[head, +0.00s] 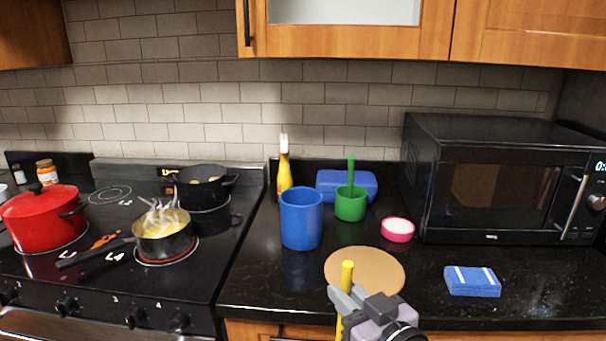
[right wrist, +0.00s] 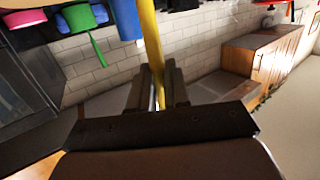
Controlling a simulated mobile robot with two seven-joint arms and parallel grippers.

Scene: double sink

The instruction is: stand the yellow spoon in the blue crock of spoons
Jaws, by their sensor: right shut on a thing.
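The blue crock (head: 301,222) stands upright on the dark counter right of the stove. No spoon handles show above its rim, and its inside is mostly hidden. My right gripper (head: 346,299) is shut on the yellow spoon (head: 347,273), low and to the right of the crock, in front of the round tan board. The spoon is roughly upright, its top above the jaws. In the right wrist view the yellow spoon (right wrist: 149,35) runs between the two fingers (right wrist: 158,88), and the blue crock (right wrist: 126,18) is at the top. My left gripper is not in view.
Pots stand on the stove (head: 110,262).

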